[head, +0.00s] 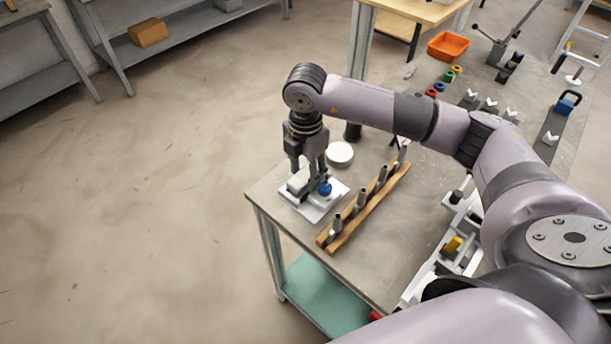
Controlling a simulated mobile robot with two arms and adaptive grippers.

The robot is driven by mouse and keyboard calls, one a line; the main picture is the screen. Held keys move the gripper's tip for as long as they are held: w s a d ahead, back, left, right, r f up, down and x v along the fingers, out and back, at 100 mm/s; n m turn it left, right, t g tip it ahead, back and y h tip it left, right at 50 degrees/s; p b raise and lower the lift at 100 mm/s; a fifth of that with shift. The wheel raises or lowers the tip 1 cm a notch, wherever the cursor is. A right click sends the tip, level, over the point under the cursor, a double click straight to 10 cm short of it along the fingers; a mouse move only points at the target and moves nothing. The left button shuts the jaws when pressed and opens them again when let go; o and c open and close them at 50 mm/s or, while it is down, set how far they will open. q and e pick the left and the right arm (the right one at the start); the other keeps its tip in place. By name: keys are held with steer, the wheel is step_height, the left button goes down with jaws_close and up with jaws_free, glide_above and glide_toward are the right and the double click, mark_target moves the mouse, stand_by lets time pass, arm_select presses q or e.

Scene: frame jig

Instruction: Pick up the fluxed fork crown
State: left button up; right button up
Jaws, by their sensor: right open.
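My right gripper (309,172) points down over a white pad (316,211) at the table's left corner. Its fingers are apart and reach down close to the things on the pad. A light grey block (297,184) and a small blue round thing (325,188) are on the pad, just under and beside the fingers. I cannot tell for sure which piece is the fluxed fork crown; the fingers partly hide this spot. I cannot see whether the fingers touch anything. My left gripper is not in view.
A wooden rack (371,207) with several upright grey metal pieces stands right of the pad. A round white dish (340,154) lies behind it. A white jig frame (412,293) with clamps is at right. An orange bin (449,46) is at the back. The table (390,262) has bare room near the rack.

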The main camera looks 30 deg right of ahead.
steer(key=shift+f, duration=0.2)
stand_by(0.3)
jaws_close()
stand_by(0.3)
